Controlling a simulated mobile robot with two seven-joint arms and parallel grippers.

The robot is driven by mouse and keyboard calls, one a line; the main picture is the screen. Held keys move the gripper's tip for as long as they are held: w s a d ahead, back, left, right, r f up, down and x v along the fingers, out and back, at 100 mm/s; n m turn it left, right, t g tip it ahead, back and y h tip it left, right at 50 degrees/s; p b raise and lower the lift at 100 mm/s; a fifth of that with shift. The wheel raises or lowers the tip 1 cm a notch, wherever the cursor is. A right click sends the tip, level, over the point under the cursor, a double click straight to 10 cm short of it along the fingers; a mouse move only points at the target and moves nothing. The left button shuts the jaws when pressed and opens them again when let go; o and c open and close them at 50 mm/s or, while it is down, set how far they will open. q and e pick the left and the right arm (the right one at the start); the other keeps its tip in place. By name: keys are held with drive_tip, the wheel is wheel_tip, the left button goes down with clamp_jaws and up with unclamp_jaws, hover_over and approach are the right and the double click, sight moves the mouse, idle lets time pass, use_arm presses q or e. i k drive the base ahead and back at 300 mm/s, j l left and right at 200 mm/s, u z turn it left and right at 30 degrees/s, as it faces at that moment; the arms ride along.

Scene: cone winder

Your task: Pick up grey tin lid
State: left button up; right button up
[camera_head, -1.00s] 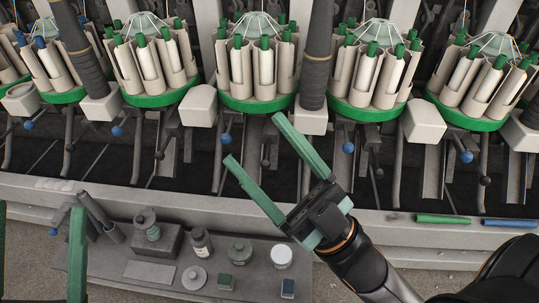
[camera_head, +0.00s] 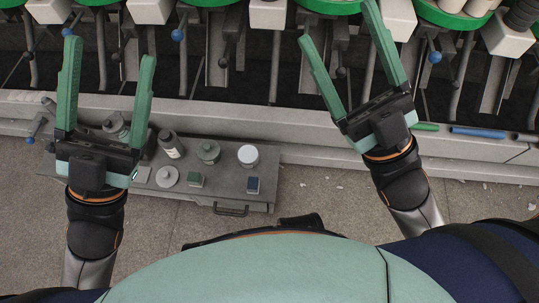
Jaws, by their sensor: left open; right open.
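The grey tin lid (camera_head: 167,176), a flat round disc with a small knob, lies on the grey bench top (camera_head: 235,184) below the machine. My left gripper (camera_head: 110,52) is open and empty. Its jaws point up the picture, left of the lid, and its body hides the bench's left part. My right gripper (camera_head: 338,24) is open and empty, in front of the machine, up and right of the lid and well apart from it.
Green and blue tubes (camera_head: 477,132) lie on the machine ledge.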

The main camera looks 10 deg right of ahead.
sight(167, 177)
drive_tip(key=k+u, duration=0.15)
drive_tip(key=u, duration=0.85)
drive_tip(key=z, duration=0.95)
drive_tip(key=j+z, duration=0.2)
drive_tip(key=j, duration=0.2)
drive_tip(key=j+z, duration=0.2)
drive_tip(key=j, duration=0.25)
drive_tip(key=k+j+z, duration=0.2)
drive_tip(key=j, duration=0.2)
drive_tip(key=j+z, duration=0.2)
drive_tip(key=j, duration=0.2)
drive_tip(key=k+j+z, duration=0.2)
drive_tip(key=j, duration=0.2)
drive_tip(key=i, duration=0.1)
